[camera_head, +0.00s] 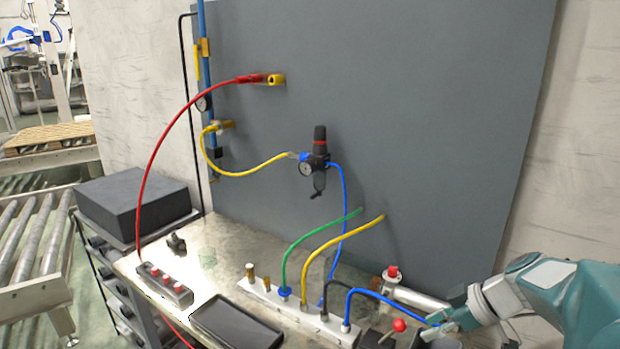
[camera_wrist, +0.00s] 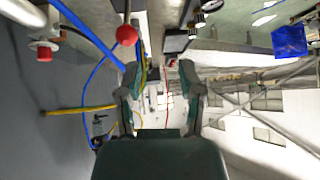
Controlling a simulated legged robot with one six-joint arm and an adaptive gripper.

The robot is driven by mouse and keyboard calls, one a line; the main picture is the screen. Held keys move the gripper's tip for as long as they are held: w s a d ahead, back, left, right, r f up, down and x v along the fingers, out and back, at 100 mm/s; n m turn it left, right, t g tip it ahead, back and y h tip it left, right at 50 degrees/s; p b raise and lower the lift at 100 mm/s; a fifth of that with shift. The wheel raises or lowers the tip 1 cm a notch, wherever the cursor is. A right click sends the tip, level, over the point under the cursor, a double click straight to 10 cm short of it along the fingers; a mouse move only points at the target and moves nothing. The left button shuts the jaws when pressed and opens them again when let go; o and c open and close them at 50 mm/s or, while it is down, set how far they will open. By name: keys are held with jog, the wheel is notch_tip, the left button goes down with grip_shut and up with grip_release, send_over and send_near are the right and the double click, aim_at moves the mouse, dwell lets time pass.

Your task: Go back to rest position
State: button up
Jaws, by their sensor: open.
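My gripper (camera_head: 440,326) is low at the right in the head view, over the right end of the workbench (camera_head: 225,240), beside a lever with a red ball knob (camera_head: 399,325). In the wrist view my gripper (camera_wrist: 158,80) shows its two fingers spread apart with nothing between them. The red ball knob (camera_wrist: 127,36) also shows there, ahead of the left finger and apart from it. My teal arm comes in from the right edge of the head view.
A white manifold (camera_head: 290,312) with several hoses stands on the bench. Near my gripper are a silver cylinder (camera_head: 415,298) and a red-capped valve (camera_head: 393,271). A black tray (camera_head: 235,322) lies in front. A grey panel (camera_head: 430,110) rises behind.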

jog(key=s+a+r+m+t+h, duration=0.1)
jog(key=s+a+m+h, duration=0.2)
jog(key=s, duration=0.5)
jog(key=s+a+r+m+h, duration=0.2)
jog(key=s+a+m+h, duration=0.2)
jog(key=s+a+m, duration=0.2)
jog(key=shift+s+a+r+m+t, duration=0.25)
jog(key=shift+s+m+t, duration=0.15)
jog(key=shift+s+m, duration=0.8)
